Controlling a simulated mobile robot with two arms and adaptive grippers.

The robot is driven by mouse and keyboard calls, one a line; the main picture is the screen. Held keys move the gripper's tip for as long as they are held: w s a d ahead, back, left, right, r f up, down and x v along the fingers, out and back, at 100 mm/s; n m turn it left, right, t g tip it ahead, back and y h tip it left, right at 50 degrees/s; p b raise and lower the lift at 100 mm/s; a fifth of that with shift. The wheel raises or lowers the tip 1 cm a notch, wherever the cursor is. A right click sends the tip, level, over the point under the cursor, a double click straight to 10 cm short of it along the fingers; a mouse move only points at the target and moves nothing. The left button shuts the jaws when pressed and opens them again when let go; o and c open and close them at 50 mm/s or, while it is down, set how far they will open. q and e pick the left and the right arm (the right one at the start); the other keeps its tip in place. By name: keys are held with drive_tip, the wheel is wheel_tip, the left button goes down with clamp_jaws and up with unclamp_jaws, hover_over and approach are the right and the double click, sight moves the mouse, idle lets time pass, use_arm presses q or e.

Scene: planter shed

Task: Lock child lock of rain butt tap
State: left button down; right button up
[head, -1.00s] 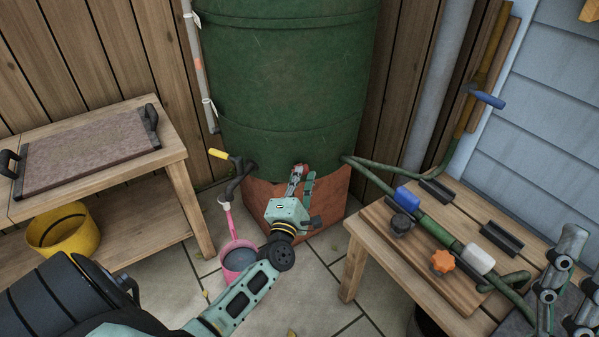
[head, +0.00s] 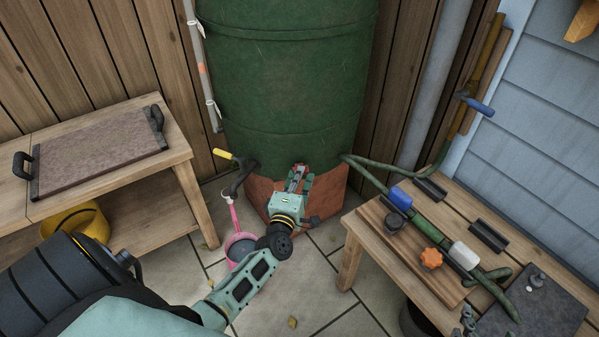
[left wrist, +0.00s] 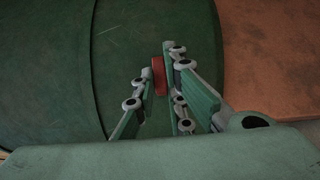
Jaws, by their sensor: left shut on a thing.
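The green rain butt (head: 285,90) stands at the back on a terracotta base (head: 333,190). Its black tap (head: 240,176) with a yellow lever (head: 223,154) is at the lower left of the butt. My left gripper (head: 299,176) is in front of the butt's lower edge, to the right of the tap. In the left wrist view its fingers are closed around a small red piece (left wrist: 158,75) against the green wall. Most of the red piece is hidden by the fingers. Part of my right gripper (head: 468,321) shows at the bottom edge, too cut off to judge its opening.
The table (head: 352,262) at right holds a green pipe, knobs and a dark slab (head: 560,310).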

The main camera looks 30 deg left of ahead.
use_arm(q)
drive_tip(key=shift+f+m+p, duration=0.1)
drive_tip(key=shift+m+p, duration=0.3)
drive_tip(key=shift+p, duration=0.2)
use_arm(e)
drive_tip(key=s+d+f+g+h, duration=0.1)
drive_tip(key=s+d+f+g, duration=0.1)
drive_tip(key=s+f+g, duration=0.2)
drive_tip(key=s+f, duration=0.1)
drive_tip(key=s, duration=0.2)
drive_tip(key=shift+d, duration=0.2)
use_arm(q)
drive_tip(key=c, duration=1.8)
unclamp_jaws()
drive_tip(key=v, duration=1.2)
drive_tip(key=shift+r, duration=0.2)
